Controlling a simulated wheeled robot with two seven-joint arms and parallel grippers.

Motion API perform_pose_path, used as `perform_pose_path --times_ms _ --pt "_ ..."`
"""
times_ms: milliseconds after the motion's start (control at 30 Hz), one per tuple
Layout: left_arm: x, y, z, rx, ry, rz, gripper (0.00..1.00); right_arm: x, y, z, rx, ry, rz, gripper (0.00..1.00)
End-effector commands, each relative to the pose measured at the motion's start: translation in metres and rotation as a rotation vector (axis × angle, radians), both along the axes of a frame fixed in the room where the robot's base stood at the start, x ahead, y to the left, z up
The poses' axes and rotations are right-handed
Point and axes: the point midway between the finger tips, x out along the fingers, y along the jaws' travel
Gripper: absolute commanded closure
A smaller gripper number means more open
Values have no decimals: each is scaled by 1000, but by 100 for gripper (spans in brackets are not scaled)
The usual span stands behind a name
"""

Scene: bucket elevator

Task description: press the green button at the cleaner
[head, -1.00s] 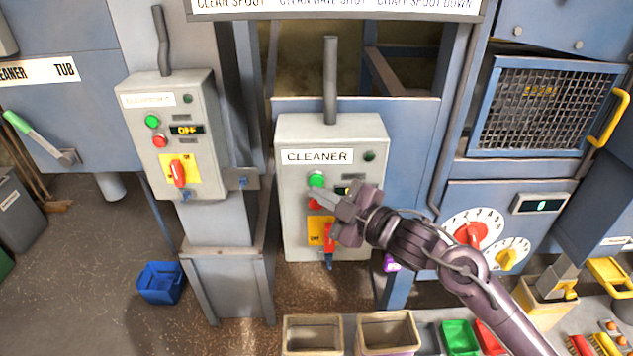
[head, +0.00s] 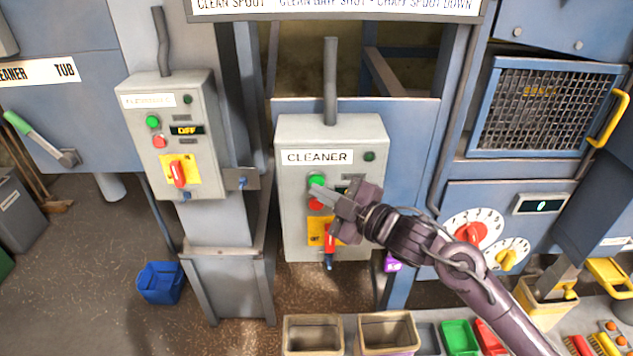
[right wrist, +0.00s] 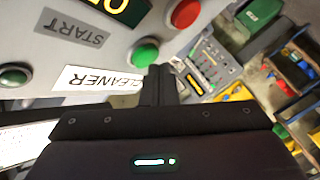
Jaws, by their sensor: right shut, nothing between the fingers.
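The grey cleaner control box (head: 290,215) carries a "CLEANER" label and a round green button (head: 317,180), with a red button (head: 316,204) below it. In the right wrist view the closed fingers (right wrist: 160,85) point toward the green button (right wrist: 146,52), with the red button (right wrist: 185,12) beyond. I cannot tell whether the tip touches the button. The box's display is partly hidden by my gripper. My left gripper is not in view.
A red switch handle (head: 330,240) on a yellow plate sits low on the box, close under my gripper. A second control box (head: 205,110) reading "OFF" stands to the left. Bins (head: 313,322) stand below in front.

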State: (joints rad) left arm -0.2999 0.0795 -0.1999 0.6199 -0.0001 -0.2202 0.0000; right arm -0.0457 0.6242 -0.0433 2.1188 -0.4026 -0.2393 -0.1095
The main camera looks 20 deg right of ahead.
Motion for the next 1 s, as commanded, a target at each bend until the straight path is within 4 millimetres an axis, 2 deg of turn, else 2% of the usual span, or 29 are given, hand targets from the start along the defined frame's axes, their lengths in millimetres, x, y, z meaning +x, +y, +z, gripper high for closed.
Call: perform_pose_path --times_ms 1000 --pt "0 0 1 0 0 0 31 8 -2 0 0 0 0 100"
